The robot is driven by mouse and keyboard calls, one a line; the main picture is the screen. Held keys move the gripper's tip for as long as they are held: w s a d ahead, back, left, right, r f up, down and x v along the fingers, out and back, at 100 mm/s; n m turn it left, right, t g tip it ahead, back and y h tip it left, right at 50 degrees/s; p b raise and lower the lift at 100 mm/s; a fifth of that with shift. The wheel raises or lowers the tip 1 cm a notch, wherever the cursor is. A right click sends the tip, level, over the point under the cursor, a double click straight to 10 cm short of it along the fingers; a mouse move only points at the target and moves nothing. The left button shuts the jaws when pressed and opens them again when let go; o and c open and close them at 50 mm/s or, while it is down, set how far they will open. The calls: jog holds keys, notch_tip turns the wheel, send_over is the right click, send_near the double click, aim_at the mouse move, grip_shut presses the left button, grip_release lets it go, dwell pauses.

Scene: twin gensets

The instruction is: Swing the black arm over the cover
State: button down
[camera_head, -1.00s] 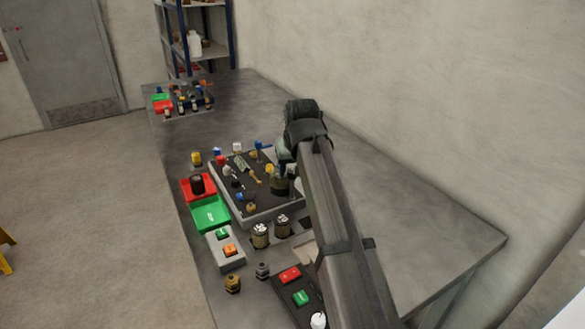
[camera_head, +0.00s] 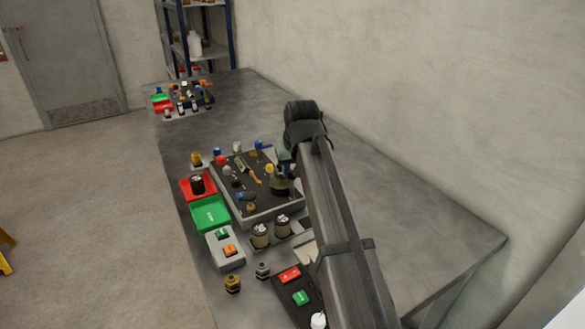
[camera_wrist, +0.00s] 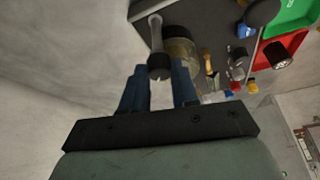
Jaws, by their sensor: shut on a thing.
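In the wrist view, my gripper (camera_wrist: 160,78) has its two blue fingers on either side of a dark cylindrical knob (camera_wrist: 160,67). It is shut on this knob, which ends a short grey bar (camera_wrist: 156,32). An amber, dark-topped cylinder (camera_wrist: 181,48) stands right beside the bar. In the head view, an olive cylinder (camera_head: 280,187) on the dark-topped panel (camera_head: 262,207) is just below my wrist. My arm hides the fingertips there. I cannot tell which part is the cover.
A red tray (camera_head: 186,185) and a green tray (camera_head: 209,214) lie left of the panel. Two metal-topped cylinders (camera_head: 261,236) and a button box (camera_head: 226,262) stand in front. The back right of the table (camera_head: 410,215) is clear. A wall rises behind it.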

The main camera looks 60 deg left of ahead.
jog(key=n+g, duration=0.1)
jog(key=n, duration=0.2)
jog(key=shift+w, duration=0.15)
jog(key=shift+w+n+g, duration=0.1)
jog(key=shift+n+g, duration=0.9)
jog(key=shift+n, duration=1.1)
jog(key=c, duration=0.9)
grip_release()
jog(key=v, duration=1.3)
jog(key=shift+r, duration=0.45)
